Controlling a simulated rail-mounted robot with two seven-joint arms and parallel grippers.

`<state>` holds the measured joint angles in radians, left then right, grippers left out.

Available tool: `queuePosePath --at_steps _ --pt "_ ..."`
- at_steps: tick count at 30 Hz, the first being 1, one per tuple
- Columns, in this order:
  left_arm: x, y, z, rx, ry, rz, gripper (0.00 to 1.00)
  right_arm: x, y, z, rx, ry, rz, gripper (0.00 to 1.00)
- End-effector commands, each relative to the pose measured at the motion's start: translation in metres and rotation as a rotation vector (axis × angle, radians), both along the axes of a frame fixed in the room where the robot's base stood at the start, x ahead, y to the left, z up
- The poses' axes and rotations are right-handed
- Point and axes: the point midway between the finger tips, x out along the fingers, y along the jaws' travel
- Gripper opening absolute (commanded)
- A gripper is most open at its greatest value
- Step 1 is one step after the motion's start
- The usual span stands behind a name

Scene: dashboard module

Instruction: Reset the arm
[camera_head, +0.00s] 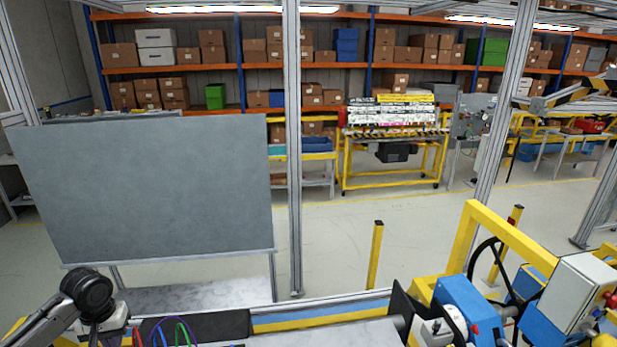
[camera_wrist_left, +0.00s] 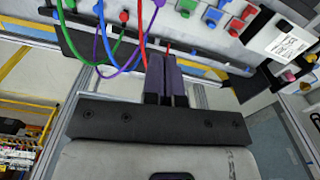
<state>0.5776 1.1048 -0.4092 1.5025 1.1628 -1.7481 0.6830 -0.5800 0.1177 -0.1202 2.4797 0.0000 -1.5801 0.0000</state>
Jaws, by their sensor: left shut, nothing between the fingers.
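My left arm (camera_head: 88,297) comes in at the lower left of the head view, with a black rounded joint and a grey link. Its fingertips are hard to make out there. In the left wrist view my left gripper (camera_wrist_left: 165,65) shows two dark fingers side by side, shut with nothing between them. Red, green, blue and purple cables (camera_wrist_left: 108,50) hang close by the fingers on the left. I cannot tell whether they touch. My right gripper is not seen in either view.
A grey board (camera_head: 145,190) stands behind the left arm. A yellow frame (camera_head: 500,235), a blue block (camera_head: 468,305) and a grey box (camera_head: 580,285) crowd the lower right. The wrist view shows a panel with coloured connectors (camera_wrist_left: 213,18). The floor (camera_head: 340,235) beyond is mostly open.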

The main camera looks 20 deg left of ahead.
Motion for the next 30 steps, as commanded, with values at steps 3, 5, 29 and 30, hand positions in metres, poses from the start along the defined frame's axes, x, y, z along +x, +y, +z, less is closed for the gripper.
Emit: queuePosePath --at_steps 3,5,29,30 --pt "0.000 0.000 0.000 -0.001 -0.003 -0.061 0.00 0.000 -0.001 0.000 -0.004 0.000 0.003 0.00" --pt "0.002 0.001 0.000 0.004 -0.012 -0.122 0.00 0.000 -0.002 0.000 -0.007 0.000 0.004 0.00" --pt "-0.005 -0.228 0.055 0.706 -0.663 -0.926 0.00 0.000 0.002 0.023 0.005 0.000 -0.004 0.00" --pt "-0.021 -0.241 0.046 0.672 -0.676 -0.913 0.00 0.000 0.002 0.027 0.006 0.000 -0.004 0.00"
